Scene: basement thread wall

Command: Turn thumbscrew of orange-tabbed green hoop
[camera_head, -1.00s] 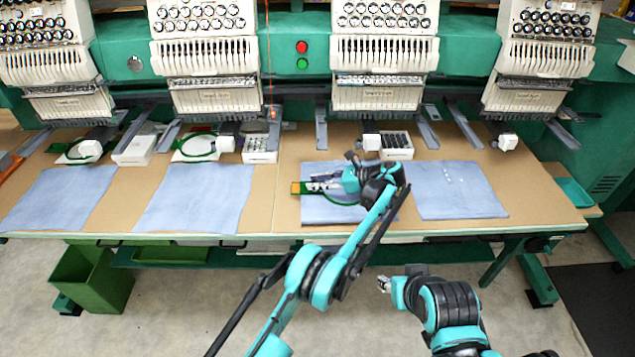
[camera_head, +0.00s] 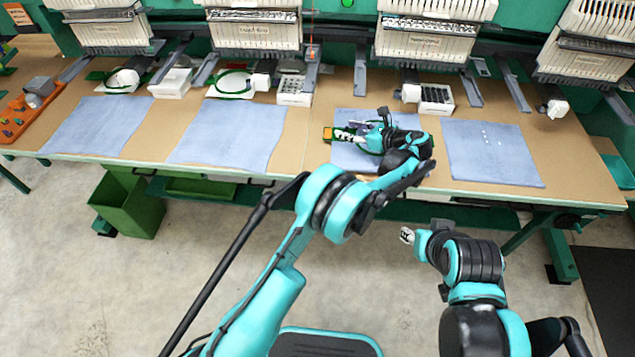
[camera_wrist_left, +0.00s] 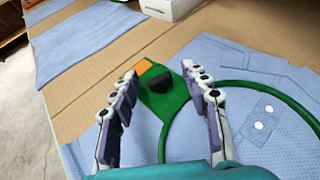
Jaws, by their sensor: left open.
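The green hoop (camera_wrist_left: 250,88) lies on a light blue cloth in the left wrist view. Its green tab (camera_wrist_left: 172,95) has an orange corner (camera_wrist_left: 144,67) and a dark thumbscrew (camera_wrist_left: 157,82). My left gripper (camera_wrist_left: 160,86) is open, with one finger on each side of the tab and thumbscrew; I cannot tell whether they touch. In the head view, my left gripper (camera_head: 346,137) covers most of the hoop, and the orange tab end (camera_head: 327,134) shows just left of it. My right gripper (camera_head: 407,236) is in front of the table, away from the hoop, too small to judge.
Another hoop (camera_head: 232,82) and white boxes (camera_head: 171,82) stand along the back of the table under the embroidery machine heads. Blue cloths (camera_head: 228,135) lie on both sides. An orange tray (camera_head: 22,116) is at the far left. Green bins (camera_head: 128,205) stand below.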

